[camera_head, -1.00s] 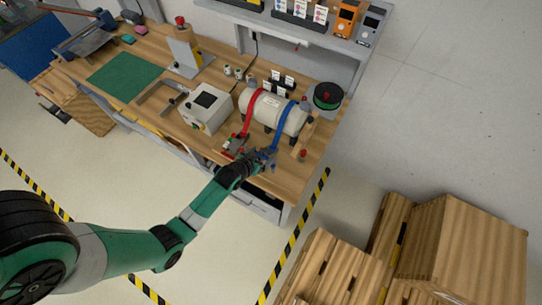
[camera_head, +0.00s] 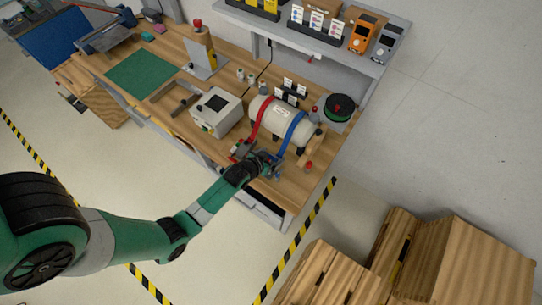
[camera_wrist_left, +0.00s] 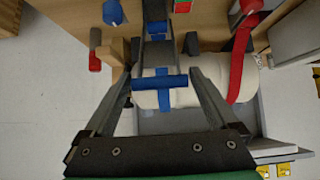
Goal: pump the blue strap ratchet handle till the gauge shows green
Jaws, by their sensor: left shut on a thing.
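A cream cylinder (camera_head: 282,114) lies on the workbench with a blue strap (camera_head: 291,133) and a red strap (camera_head: 258,118) around it. My left gripper (camera_head: 270,163) is at the lower end of the blue strap, at the bench's front edge. In the left wrist view its fingers (camera_wrist_left: 160,82) are shut on the blue ratchet handle (camera_wrist_left: 160,81), a crossbar between the fingertips. The blue strap (camera_wrist_left: 163,99) runs over the cylinder behind it. My right gripper is out of view.
A grey box with a dark screen (camera_head: 215,112) stands left of the cylinder. The red strap's ratchet (camera_head: 240,151) is close to my gripper's left.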

